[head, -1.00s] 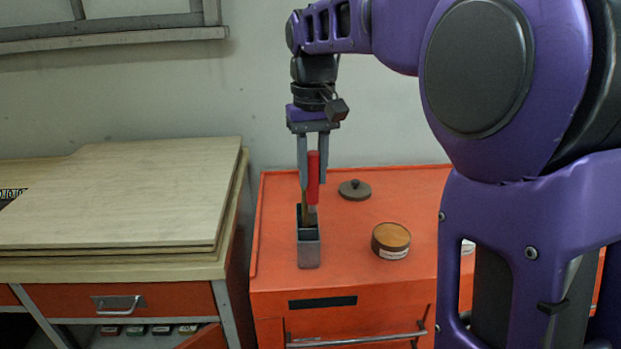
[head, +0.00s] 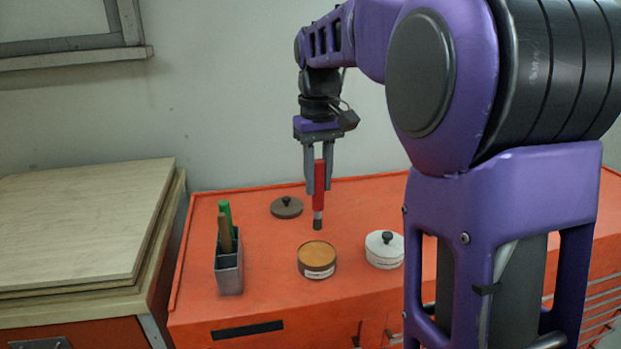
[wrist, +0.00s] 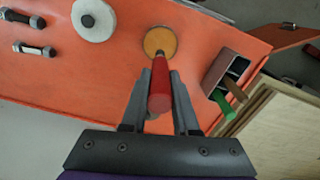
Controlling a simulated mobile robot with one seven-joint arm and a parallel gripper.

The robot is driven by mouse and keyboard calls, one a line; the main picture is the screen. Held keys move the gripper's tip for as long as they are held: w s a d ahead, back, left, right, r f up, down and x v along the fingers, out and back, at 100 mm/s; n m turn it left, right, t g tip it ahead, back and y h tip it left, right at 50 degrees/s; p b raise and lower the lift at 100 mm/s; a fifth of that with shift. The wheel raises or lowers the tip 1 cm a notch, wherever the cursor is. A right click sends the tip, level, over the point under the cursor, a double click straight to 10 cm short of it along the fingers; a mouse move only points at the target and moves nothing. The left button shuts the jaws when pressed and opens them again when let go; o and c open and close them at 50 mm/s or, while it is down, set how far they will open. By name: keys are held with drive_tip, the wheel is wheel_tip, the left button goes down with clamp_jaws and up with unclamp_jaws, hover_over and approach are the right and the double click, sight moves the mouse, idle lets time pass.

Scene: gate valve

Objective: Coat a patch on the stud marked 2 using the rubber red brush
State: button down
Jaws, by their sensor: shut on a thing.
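My gripper (head: 319,187) is shut on the red-handled brush (head: 319,197), which hangs upright with its dark tip down. The brush also shows in the wrist view (wrist: 160,88). In the head view its tip appears just above and behind the open round tin (head: 317,270) with orange-brown contents; in the wrist view the tin (wrist: 160,41) lies beyond the brush. Two metal studs (wrist: 22,17) (wrist: 35,49) lie at the left of the wrist view; their marks cannot be read.
A grey holder (head: 229,276) with a green and a wooden handle stands left of the tin. A dark lid (head: 286,208) lies at the back. A white lidded tin (head: 384,250) stands to the right. Stacked boards (head: 80,220) are at the left. Open red cabinet top lies around the tin.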

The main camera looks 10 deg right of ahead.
sight(318, 210)
drive_tip(key=shift+f+b, duration=2.55)
drive_tip(key=shift+f, duration=0.45)
drive_tip(key=shift+f, duration=0.6)
wheel_tip(318, 210, up, 5)
drive_tip(key=p, duration=0.5)
drive_tip(key=shift+r, duration=1.1)
